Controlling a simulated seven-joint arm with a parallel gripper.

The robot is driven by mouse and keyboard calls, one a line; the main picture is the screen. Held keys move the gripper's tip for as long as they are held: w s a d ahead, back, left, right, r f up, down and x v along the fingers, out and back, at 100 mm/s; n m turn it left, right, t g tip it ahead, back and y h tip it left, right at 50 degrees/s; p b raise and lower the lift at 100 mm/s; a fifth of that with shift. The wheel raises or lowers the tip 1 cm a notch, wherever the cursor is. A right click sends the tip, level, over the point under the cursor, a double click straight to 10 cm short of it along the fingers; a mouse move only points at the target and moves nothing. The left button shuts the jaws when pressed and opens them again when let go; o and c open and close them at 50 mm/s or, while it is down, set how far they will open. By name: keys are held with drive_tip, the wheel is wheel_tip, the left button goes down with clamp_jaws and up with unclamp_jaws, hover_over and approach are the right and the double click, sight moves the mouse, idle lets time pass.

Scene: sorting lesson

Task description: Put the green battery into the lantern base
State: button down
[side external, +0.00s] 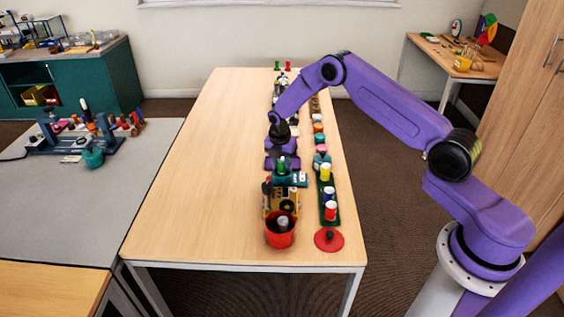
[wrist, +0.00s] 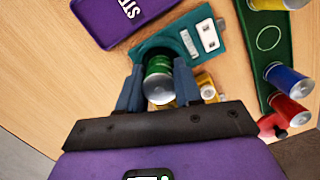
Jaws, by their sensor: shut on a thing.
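My gripper (wrist: 159,82) is shut on the green battery (wrist: 158,67), whose silver end faces the wrist camera. In the side external view my gripper (side external: 282,153) points down, with the green battery (side external: 282,168) below it. The teal lantern base (wrist: 207,38) lies just beyond the battery in the wrist view, with a dark rounded opening partly hidden behind the battery. In the side external view the lantern base (side external: 294,180) is directly under or beside the battery. I cannot tell whether the battery touches it or has entered the opening.
A green tray (wrist: 249,62) holds yellow (side external: 326,172), blue (side external: 328,194) and red (side external: 331,211) batteries and has an empty circle mark. A purple tray (wrist: 98,22) lies close by. A red pot (side external: 281,232) stands near the front edge. The table's left half is clear.

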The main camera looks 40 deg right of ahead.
drive_tip(key=shift+s+f, duration=0.1)
drive_tip(key=shift+f, duration=0.5)
drive_tip(key=c, duration=1)
unclamp_jaws()
drive_tip(key=shift+f, duration=0.1)
drive_tip(key=shift+c, duration=0.2)
wheel_tip(320, 180, up, 11)
drive_tip(key=a, duration=0.1)
drive_tip(key=shift+s+a, duration=0.25)
drive_tip(key=shift+s, duration=0.05)
wheel_tip(320, 180, up, 6)
idle(0.6)
